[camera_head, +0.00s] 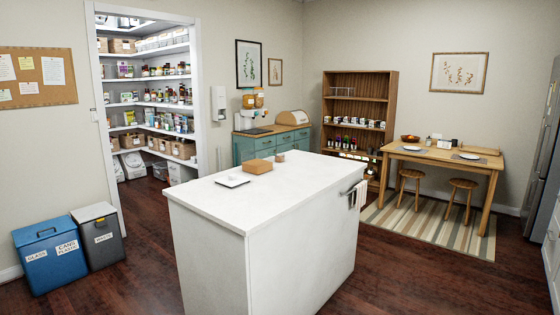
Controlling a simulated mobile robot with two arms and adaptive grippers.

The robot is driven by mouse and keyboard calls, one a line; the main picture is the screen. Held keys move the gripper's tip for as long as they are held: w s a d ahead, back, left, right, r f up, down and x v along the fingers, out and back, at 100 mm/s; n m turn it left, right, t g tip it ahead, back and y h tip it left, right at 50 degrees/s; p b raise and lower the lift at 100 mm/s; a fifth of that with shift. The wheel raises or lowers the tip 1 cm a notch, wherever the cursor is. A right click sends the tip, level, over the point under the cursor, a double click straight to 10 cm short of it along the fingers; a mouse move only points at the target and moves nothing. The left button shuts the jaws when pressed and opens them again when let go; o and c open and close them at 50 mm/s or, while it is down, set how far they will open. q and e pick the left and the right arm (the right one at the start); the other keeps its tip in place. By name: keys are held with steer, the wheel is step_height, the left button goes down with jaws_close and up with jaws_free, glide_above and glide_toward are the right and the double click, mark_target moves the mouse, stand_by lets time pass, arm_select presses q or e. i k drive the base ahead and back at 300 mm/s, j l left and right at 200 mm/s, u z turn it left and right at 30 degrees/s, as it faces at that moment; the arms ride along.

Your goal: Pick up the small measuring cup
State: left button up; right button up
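I cannot make out a measuring cup for certain. A small brownish object (281,157) stands on the white island counter, just behind and right of a tan box (258,166); it is too small to identify. The island (290,180) stands in the middle of the room, with a flat white item with a dark edge (232,181) on its near left part. Neither of my grippers is in view.
Blue (50,256) and grey (101,238) bins stand at the left, by the open pantry (196,90). A teal cabinet (271,147), wooden shelf (360,85) and dining table (440,155) with stools are behind. Dark floor (150,285) is clear left of the island.

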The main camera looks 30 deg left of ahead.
mark_target(279, 158)
steer(key=u, duration=1.25)
steer(key=i+l+z, duration=0.45)
steer(key=i, duration=0.25)
steer(key=i+l+z, duration=0.2)
steer(key=i, duration=0.7)
steer(key=i+z, duration=0.2)
steer(key=i, duration=0.7)
steer(key=i+u, duration=0.4)
steer(key=i+l+u, duration=0.15)
steer(key=u, duration=0.25)
steer(key=i+l+u, duration=0.25)
steer(key=u, duration=0.2)
steer(key=i+l+u, duration=0.2)
steer(key=u, duration=0.2)
steer(key=l, duration=0.1)
